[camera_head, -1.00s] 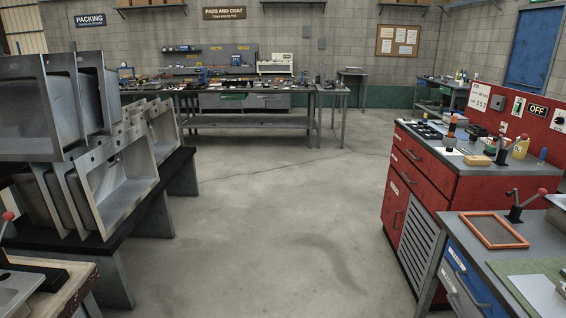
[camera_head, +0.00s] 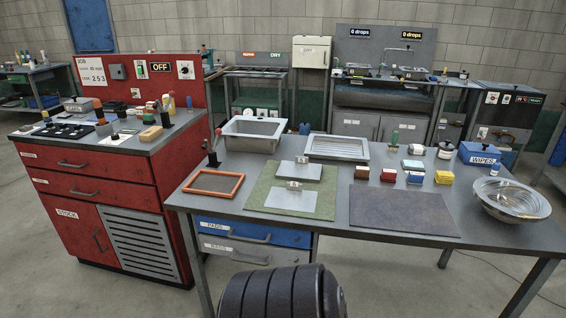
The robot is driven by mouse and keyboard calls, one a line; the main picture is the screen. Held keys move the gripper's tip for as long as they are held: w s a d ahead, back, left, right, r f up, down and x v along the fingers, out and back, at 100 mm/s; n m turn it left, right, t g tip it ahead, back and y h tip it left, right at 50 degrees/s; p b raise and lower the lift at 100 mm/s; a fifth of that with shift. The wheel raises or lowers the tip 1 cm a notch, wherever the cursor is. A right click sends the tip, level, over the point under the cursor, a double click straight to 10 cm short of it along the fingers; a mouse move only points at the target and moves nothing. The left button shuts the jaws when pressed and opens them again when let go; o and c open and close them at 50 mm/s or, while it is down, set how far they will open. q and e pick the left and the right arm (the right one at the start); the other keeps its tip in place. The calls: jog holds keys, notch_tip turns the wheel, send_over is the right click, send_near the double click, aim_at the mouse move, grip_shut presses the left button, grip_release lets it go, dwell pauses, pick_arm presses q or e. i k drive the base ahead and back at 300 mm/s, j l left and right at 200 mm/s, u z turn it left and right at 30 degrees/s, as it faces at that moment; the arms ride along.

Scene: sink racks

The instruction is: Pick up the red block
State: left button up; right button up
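A small red block (camera_head: 388,175) with a pale top sits on the grey workbench (camera_head: 350,238). It is in a front row of small blocks, right of the middle. A dark reddish-brown block (camera_head: 361,172) is just to its left, a blue block (camera_head: 415,178) just to its right, and a yellow block (camera_head: 443,177) farther right. Neither of my grippers shows in the head view, so their state is hidden. Nothing touches the red block from above.
A dark mat (camera_head: 400,212) lies in front of the blocks. A metal bowl (camera_head: 512,200) stands at the right end, a blue WIPES box (camera_head: 478,153) behind. An orange frame (camera_head: 214,184) and sink basin (camera_head: 252,134) are left. A red cabinet (camera_head: 95,205) stands beside the bench.

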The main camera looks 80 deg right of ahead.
aim_at(387, 176)
jog(key=z, duration=2.15)
